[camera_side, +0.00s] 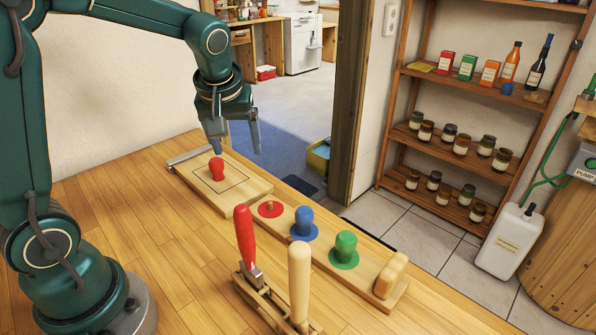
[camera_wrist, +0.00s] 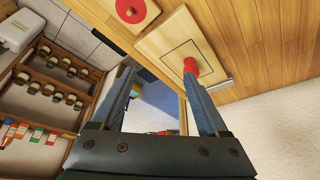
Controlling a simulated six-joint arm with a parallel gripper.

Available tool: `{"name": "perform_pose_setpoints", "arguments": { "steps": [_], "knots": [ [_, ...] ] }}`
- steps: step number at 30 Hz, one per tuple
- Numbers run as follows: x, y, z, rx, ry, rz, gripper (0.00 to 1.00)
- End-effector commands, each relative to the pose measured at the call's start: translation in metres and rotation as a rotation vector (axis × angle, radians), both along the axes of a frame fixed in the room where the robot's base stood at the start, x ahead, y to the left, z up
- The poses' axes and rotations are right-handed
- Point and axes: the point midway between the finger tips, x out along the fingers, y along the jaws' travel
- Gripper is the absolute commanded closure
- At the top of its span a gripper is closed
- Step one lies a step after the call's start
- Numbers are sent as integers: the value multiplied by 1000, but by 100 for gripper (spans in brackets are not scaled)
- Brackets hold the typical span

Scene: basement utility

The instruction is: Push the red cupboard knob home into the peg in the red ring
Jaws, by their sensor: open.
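The red cupboard knob (camera_side: 216,169) stands upright on a pale wooden board (camera_side: 246,190), inside a thin dark rectangle. My gripper (camera_side: 237,150) is open and empty just above and beside it, its left finger near the knob's top. In the wrist view the knob (camera_wrist: 190,67) shows by the tip of the right finger of my gripper (camera_wrist: 161,68), not between the fingers; I cannot tell whether they touch. The red ring (camera_side: 263,212) with its small peg (camera_side: 270,206) lies at the near strip's left end; the ring (camera_wrist: 130,12) also shows at the wrist view's top.
The strip also bears a blue knob (camera_side: 303,224), a green knob (camera_side: 344,250) and a pale wooden block (camera_side: 391,274). A red-handled clamp (camera_side: 245,245) and a pale upright handle (camera_side: 299,280) stand in front. The left tabletop (camera_side: 120,200) is clear.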

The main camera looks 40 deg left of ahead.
Motion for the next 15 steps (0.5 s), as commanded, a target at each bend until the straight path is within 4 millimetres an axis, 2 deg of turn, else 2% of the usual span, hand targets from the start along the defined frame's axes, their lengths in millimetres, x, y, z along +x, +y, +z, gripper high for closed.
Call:
{"name": "perform_pose_setpoints", "arguments": {
  "steps": [5,8,11,15],
  "knots": [
    [0,0,0,4,4,-14,23],
    [-1,-1,0,18,31,-85,23],
    [3,-5,3,34,72,-230,23],
    [11,9,-1,28,162,-440,23]
  ]
}}
